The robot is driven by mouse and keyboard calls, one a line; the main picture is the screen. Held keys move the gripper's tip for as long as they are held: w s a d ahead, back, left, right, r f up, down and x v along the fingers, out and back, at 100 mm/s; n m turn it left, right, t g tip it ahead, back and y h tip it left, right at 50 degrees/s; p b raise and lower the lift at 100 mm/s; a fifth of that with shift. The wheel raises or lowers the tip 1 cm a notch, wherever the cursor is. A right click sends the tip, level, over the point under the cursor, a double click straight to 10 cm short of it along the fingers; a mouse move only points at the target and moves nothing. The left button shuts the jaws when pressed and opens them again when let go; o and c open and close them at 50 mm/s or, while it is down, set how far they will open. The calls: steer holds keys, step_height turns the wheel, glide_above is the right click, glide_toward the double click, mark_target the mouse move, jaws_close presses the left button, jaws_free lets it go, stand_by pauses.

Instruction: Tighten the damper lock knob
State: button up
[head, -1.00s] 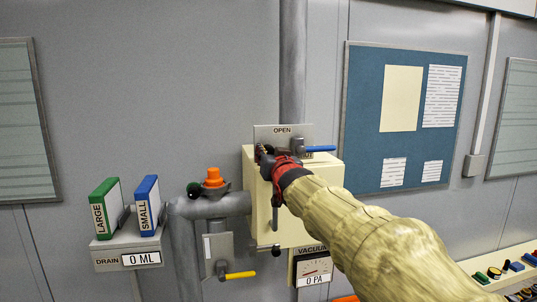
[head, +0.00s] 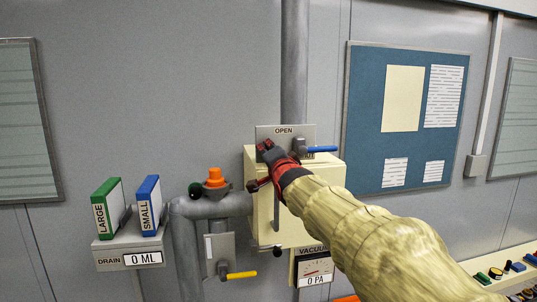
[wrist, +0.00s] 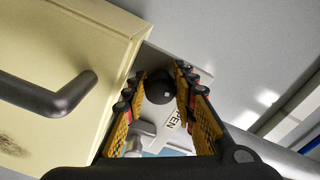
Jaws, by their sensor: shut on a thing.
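The dark round damper lock knob (wrist: 158,90) sits between the fingers of my gripper (wrist: 160,82) in the wrist view, by the plate marked OPEN (wrist: 178,112). My gripper is shut on it. In the head view my gripper (head: 263,166) is at the left part of the OPEN plate (head: 284,131), above the cream box. It hides the knob there. A blue damper lever (head: 322,149) points right from the plate, clear of my fingers.
The cream box (head: 325,175) with a dark bar handle (wrist: 45,97) is close beside my gripper. A grey pipe (head: 293,60) rises behind the plate. An orange knob (head: 215,177) and yellow valve handle (head: 241,275) are to the left.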

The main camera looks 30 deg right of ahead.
steer(key=shift+m, duration=1.9)
steer(key=shift+f, duration=0.1)
steer(key=o, duration=1.2)
steer(key=shift+s, duration=0.1)
steer(key=shift+c, duration=0.2)
steer(key=shift+r+v, duration=0.1)
steer(key=shift+v, duration=1.9)
steer(key=shift+r+v, duration=0.15)
steer(key=shift+v, duration=1.85)
